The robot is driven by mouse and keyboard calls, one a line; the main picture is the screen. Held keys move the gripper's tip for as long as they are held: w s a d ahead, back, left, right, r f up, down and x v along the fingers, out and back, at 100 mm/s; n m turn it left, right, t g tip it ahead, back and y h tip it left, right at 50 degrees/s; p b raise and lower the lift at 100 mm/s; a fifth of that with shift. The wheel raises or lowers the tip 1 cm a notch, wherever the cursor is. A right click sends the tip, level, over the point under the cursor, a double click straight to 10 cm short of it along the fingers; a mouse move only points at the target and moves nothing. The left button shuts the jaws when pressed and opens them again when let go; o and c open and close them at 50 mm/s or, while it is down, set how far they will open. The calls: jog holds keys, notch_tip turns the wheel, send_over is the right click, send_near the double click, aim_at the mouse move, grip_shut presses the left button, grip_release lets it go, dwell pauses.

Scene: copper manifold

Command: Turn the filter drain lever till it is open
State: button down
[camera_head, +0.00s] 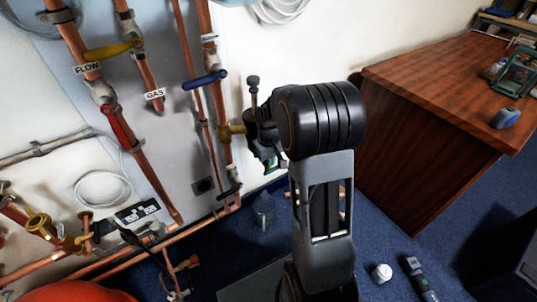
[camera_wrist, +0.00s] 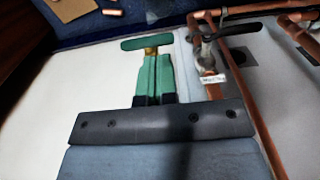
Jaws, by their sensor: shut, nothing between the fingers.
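A dark green bar handle (camera_wrist: 147,43) with a brass piece at its middle lies just beyond my fingertips in the wrist view. It looks like the filter drain lever, but I see no readable label on it. My gripper (camera_wrist: 154,62) has its green fingers together and empty. The tips end at the brass piece; I cannot tell whether they touch it. In the head view my gripper (camera_head: 270,157) is in front of the pipe board, pointing down, and its wrist hides much of the spot. A bit of green (camera_head: 273,169) shows just below it.
Copper pipes carry a yellow lever (camera_head: 108,51), a red lever (camera_head: 119,127), a blue lever (camera_head: 204,79) and a black lever (camera_head: 228,192). The black lever (camera_wrist: 232,33) is also right of my fingers in the wrist view. A wooden desk (camera_head: 415,150) stands right.

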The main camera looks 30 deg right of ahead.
aim_at(269, 172)
jog(key=shift+f+b, duration=0.95)
jog(key=shift+f, duration=1.3)
